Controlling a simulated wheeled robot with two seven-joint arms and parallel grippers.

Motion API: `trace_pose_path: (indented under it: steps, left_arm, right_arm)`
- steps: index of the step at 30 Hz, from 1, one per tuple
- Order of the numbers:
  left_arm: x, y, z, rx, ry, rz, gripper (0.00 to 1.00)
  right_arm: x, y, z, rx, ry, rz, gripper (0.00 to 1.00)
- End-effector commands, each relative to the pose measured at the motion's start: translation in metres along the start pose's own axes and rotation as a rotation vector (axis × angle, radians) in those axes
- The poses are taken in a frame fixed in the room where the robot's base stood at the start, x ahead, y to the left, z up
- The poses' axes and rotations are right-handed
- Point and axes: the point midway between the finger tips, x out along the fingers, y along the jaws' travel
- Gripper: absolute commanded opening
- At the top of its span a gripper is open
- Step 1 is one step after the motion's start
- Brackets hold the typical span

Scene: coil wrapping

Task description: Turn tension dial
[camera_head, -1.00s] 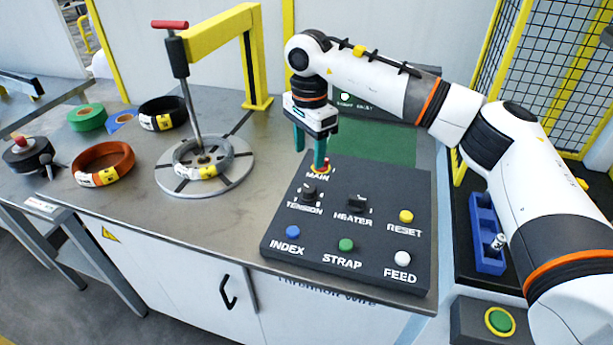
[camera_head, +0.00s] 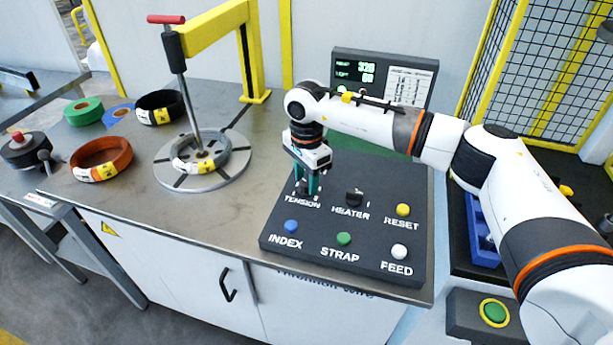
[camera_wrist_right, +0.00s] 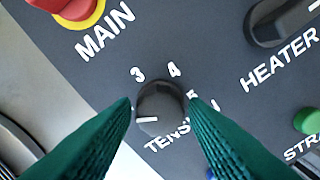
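The tension dial (camera_wrist_right: 160,105) is a round black knob with a white pointer line toward the left of the wrist view. Numbers 3, 4 and 5 show around it; other markings are partly hidden by the fingers. My right gripper (camera_head: 308,184) points down over the dial on the black control panel (camera_head: 372,235). In the right wrist view its two green fingers lie on either side of the dial, apart, with narrow gaps visible beside the knob. No contact can be made out. My left gripper is in no view.
The heater knob (camera_head: 354,197) and the yellow reset button (camera_head: 403,210) are right of the dial. Index (camera_head: 291,227), strap (camera_head: 344,238) and feed (camera_head: 399,251) buttons line the panel's front. The red main button (camera_wrist_right: 75,8) is close by. A coil lies on the turntable (camera_head: 205,180) left.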

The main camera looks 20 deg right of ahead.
Motion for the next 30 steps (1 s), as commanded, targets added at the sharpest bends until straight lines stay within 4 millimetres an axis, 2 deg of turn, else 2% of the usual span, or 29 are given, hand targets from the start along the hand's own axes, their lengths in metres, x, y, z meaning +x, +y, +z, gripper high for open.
trace_pose_path:
  steps: [1,5,6,17,30]
  left_arm:
    - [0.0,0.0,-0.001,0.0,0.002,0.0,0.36]
    - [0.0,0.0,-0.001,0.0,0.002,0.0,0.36]
    - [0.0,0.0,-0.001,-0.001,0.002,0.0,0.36]
    - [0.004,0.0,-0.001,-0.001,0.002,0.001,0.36]
    - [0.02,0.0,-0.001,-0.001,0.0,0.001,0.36]
  right_arm:
    - [0.0,0.0,0.0,0.0,0.0,0.0,0.32]
    - [0.0,0.0,0.0,0.0,0.0,0.0,0.11]
    - [0.0,0.0,0.0,0.0,0.0,0.0,0.09]
    - [0.001,0.0,0.0,0.072,0.001,0.001,0.09]
    - [0.001,0.0,0.0,0.431,0.002,0.002,0.09]
